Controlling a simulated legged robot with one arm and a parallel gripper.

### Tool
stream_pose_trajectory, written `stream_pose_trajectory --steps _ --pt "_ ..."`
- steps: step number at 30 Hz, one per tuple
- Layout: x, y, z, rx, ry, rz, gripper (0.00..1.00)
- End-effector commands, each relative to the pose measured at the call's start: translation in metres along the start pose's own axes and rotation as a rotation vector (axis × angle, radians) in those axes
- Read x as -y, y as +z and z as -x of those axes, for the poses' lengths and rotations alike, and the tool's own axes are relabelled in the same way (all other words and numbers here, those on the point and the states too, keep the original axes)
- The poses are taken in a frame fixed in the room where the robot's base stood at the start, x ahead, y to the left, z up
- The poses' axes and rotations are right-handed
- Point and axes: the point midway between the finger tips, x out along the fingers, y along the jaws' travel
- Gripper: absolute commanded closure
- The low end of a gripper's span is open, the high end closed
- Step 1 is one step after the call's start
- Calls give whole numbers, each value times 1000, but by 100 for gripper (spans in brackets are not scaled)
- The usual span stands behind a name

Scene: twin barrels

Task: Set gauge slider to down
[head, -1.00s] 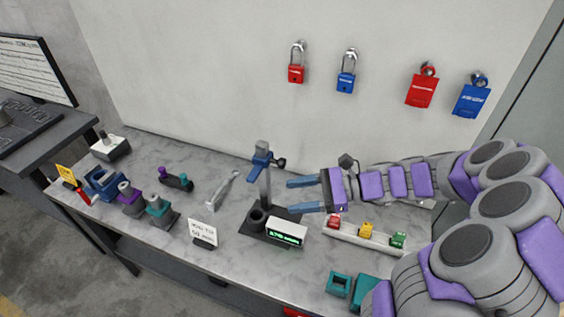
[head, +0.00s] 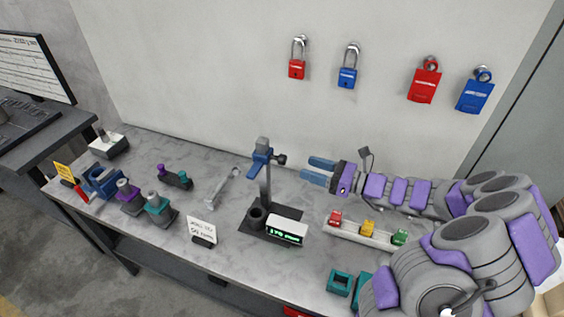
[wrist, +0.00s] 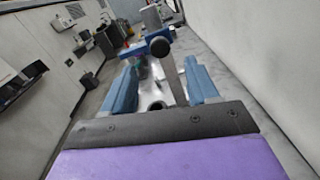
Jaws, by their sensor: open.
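The gauge stands on the bench with a dark base (head: 268,238), an upright grey post (head: 265,188) and a green-lit display (head: 286,231). Its blue slider (head: 261,161) with a dark knob (head: 280,160) sits near the top of the post. My gripper (head: 312,170) is open, to the right of the post and a little below the slider's height, apart from it in the head view. In the wrist view the slider (wrist: 158,39) and its round dark knob (wrist: 160,47) show ahead, between and beyond my two blue fingers (wrist: 164,87).
A tray (head: 376,238) with red, yellow and green pieces lies right of the gauge, below my arm. A sign (head: 202,230) and a grey wrench (head: 229,187) are to its left. Teal blocks (head: 340,283) lie at the front edge. Padlocks (head: 347,78) hang on the wall behind.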

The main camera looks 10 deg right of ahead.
Motion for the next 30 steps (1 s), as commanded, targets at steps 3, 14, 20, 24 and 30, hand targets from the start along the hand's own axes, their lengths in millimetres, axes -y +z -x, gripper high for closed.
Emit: stream_pose_trajectory --steps 3,14,20,24,30 --pt "-1 -2 -23 0 5 1 41" --pt "-1 -2 -80 0 4 1 41" --pt "-1 -1 -94 -1 1 1 41" --pt "0 0 -96 0 0 0 41" --pt "0 0 -96 0 0 0 41"
